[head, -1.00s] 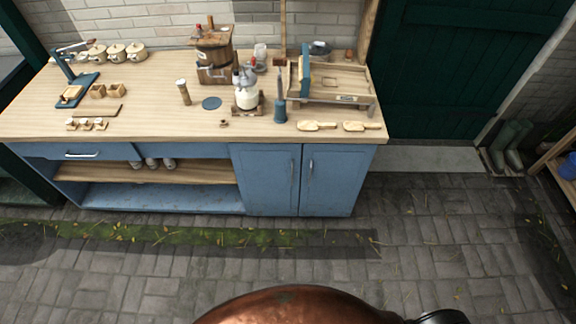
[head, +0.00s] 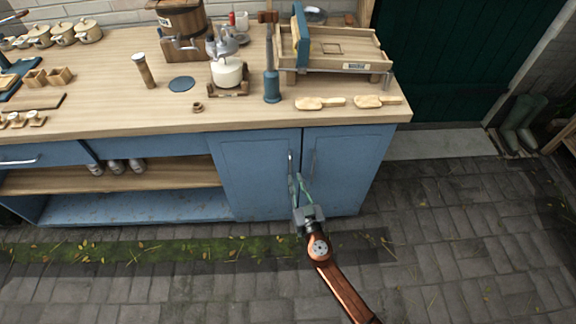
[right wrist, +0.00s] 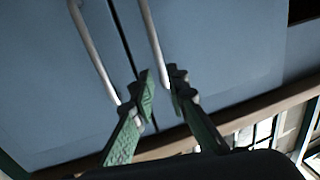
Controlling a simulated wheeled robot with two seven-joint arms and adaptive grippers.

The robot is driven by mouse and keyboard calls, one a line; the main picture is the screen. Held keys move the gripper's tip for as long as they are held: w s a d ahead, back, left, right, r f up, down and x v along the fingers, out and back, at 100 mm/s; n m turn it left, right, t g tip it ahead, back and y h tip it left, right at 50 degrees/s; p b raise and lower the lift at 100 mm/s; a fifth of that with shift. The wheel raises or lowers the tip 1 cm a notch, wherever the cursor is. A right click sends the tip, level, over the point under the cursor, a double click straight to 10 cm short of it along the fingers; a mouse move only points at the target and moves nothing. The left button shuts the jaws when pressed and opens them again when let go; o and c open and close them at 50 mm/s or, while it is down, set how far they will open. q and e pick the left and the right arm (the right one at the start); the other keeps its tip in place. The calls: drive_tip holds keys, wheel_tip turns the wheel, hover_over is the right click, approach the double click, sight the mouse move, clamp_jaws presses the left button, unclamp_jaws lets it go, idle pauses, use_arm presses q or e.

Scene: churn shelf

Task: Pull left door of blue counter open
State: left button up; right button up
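The blue counter (head: 155,207) has two doors at its right end. The left door (head: 247,180) is shut, with a vertical metal handle (head: 290,162) near its right edge. The right door (head: 345,175) is also shut. My right gripper (head: 296,178) is at the lower part of the left door's handle. In the right wrist view, which looks upside down, my green fingers (right wrist: 161,84) are apart. The left door's handle (right wrist: 154,40) runs down to between the fingertips; contact is unclear. The right door's handle (right wrist: 92,50) is outside them. My left gripper is not in view.
The wooden countertop (head: 120,112) carries a milk jar (head: 228,75), a wooden tray (head: 340,50) and scoops (head: 320,103). Open shelves with several jars (head: 117,167) are left of the doors. The paved floor (head: 200,290) in front is clear.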

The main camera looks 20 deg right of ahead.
sight(290, 166)
drive_tip(key=w, duration=0.7)
drive_tip(key=shift+w+d, duration=0.15)
drive_tip(key=shift+d, duration=0.15)
drive_tip(key=shift+c, duration=0.7)
clamp_jaws()
